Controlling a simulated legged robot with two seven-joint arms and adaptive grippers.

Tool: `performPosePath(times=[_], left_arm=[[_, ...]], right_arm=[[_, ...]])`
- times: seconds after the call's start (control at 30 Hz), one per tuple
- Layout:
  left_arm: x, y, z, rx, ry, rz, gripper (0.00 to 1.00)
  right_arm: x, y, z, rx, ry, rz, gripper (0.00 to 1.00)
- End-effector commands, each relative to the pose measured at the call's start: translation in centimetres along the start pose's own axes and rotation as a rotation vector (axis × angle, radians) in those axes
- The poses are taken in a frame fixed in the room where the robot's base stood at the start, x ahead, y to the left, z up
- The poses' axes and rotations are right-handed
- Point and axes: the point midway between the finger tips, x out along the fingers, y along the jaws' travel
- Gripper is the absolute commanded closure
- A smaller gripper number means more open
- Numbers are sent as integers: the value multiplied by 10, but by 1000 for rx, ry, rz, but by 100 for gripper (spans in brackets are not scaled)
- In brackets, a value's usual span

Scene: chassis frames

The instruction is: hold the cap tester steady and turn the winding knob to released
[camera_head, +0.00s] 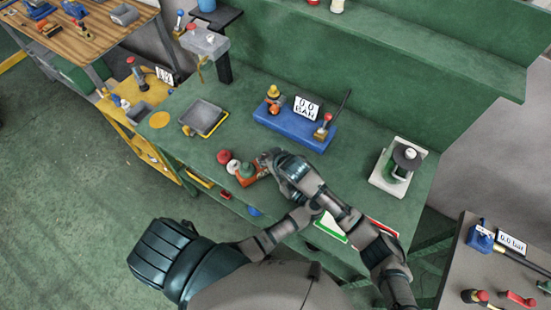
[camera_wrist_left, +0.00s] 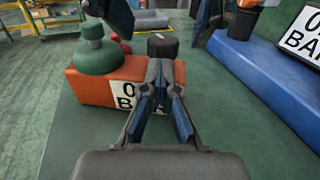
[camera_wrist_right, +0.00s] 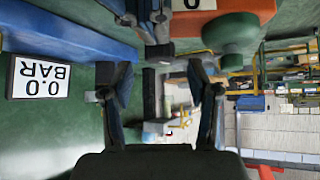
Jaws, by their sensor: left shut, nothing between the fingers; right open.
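The cap tester looks to be the small orange block (camera_head: 251,179) with a green round knob (camera_head: 245,170) on top, at the bench's front. In the left wrist view the orange block (camera_wrist_left: 92,88) shows its BAR label, partly covered, and the green knob (camera_wrist_left: 98,50). A black knob (camera_wrist_left: 163,45) stands just beyond my shut left gripper (camera_wrist_left: 162,75); contact cannot be told. My right gripper (camera_head: 268,158) is open above the block's right end. In the right wrist view the open right gripper (camera_wrist_right: 160,90) has the orange block (camera_wrist_right: 205,32) beyond its fingers. My left fingertips are hidden in the head view.
A blue gauge base (camera_head: 290,126) with a 0.0 BAR sign (camera_head: 307,107) stands behind. A red cap (camera_head: 224,157) lies left of the block. A grey tray (camera_head: 203,117) is further left, and a white-based device (camera_head: 397,167) is at right.

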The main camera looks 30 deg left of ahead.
Motion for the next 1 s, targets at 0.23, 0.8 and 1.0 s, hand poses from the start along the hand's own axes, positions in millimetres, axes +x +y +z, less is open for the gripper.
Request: performPosePath(times=[0.23,0.8,1.0], left_arm=[[0,0,0,1,1,0,100],[0,0,0,1,1,0,100],[0,0,0,0,1,0,100]], right_arm=[[-56,1,0,1,1,0,40],[-89,1,1,0,-3,1,40],[-85,-3,4,-150,-8,31,40]])
